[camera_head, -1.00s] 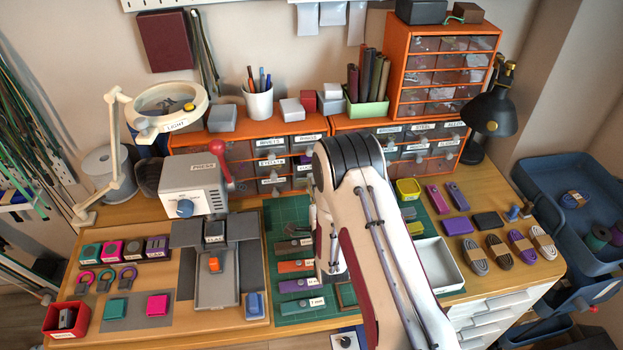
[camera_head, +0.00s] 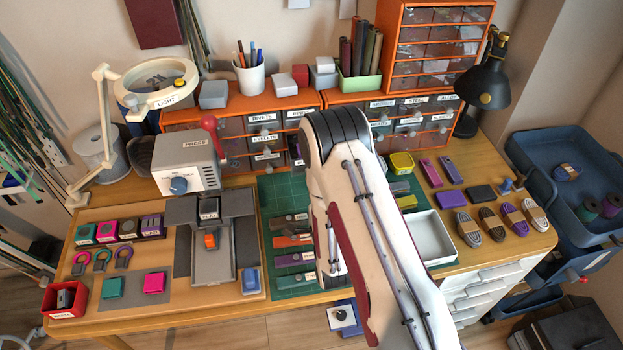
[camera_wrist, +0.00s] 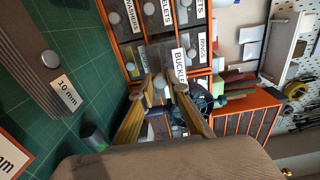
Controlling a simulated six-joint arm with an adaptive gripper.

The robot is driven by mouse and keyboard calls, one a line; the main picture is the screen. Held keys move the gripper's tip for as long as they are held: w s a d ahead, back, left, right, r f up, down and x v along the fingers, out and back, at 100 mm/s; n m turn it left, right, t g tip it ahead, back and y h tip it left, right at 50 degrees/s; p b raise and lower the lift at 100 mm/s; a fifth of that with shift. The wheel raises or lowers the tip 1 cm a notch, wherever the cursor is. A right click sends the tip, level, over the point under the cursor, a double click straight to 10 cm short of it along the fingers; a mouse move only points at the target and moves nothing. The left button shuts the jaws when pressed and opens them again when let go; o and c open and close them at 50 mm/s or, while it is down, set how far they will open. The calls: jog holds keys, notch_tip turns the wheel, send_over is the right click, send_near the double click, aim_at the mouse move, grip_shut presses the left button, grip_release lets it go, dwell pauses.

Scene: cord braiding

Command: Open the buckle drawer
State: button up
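The buckle drawer (camera_wrist: 184,83) is in the wrist view, a small clear-fronted drawer in an orange cabinet with a white label reading "BUCKLE" (camera_wrist: 180,65). A round grey knob (camera_wrist: 159,80) is just ahead of my fingertips. My gripper (camera_wrist: 165,87) has two yellowish fingers set apart, one on each side of the knob area. I cannot tell whether either finger touches the knob. In the head view my arm covers the gripper and most of this drawer.
Neighbouring drawers (camera_head: 262,125) with knobs and labels crowd around. A green cutting mat (camera_head: 277,200) with labelled strips lies in front of the cabinet. The press (camera_head: 188,167) stands left, and a white tray (camera_head: 431,237) lies right of my arm.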

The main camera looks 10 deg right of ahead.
jog(key=o, duration=0.3)
jog(key=shift+o, duration=0.2)
jog(key=shift+r, duration=0.15)
jog(key=shift+r, duration=1.05)
jog(key=o, duration=0.3)
jog(key=shift+w+r, duration=0.2)
jog(key=shift+r, duration=1.05)
jog(key=o, duration=0.9)
notch_tip(320, 180, up, 3)
jog(key=shift+f, duration=0.15)
jog(key=shift+c, duration=0.2)
jog(key=shift+s+r, duration=0.25)
jog(key=shift+r, duration=0.3)
jog(key=shift+c, duration=1)
jog(key=shift+w+r, duration=0.1)
jog(key=shift+w, duration=0.05)
jog(key=c, duration=1)
jog(key=shift+o, duration=0.2)
jog(key=shift+r, duration=0.5)
